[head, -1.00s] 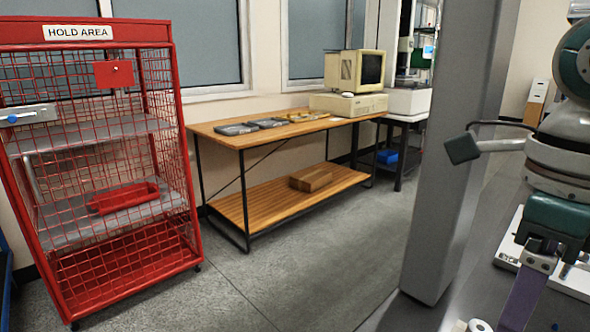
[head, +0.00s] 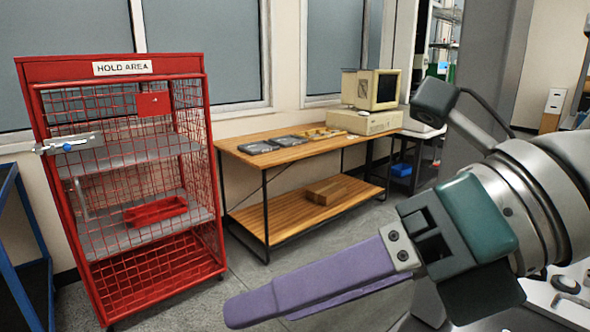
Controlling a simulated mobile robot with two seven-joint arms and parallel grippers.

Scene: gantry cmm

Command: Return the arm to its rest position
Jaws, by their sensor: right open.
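My right arm comes in from the right edge in the head view. Its gripper (head: 265,312) has long purple fingers pointing left and slightly down, in front of the floor and the wooden bench. The fingers overlap in this view, the near one covering most of the other. Nothing shows held between them. The green and grey wrist and a small camera on a bracket are raised at the right. My left gripper is not in view.
A wooden bench (head: 290,153) carries an old computer (head: 371,89) and flat items. A blue-framed cart (head: 30,215) is at the left edge. Grey floor lies between.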

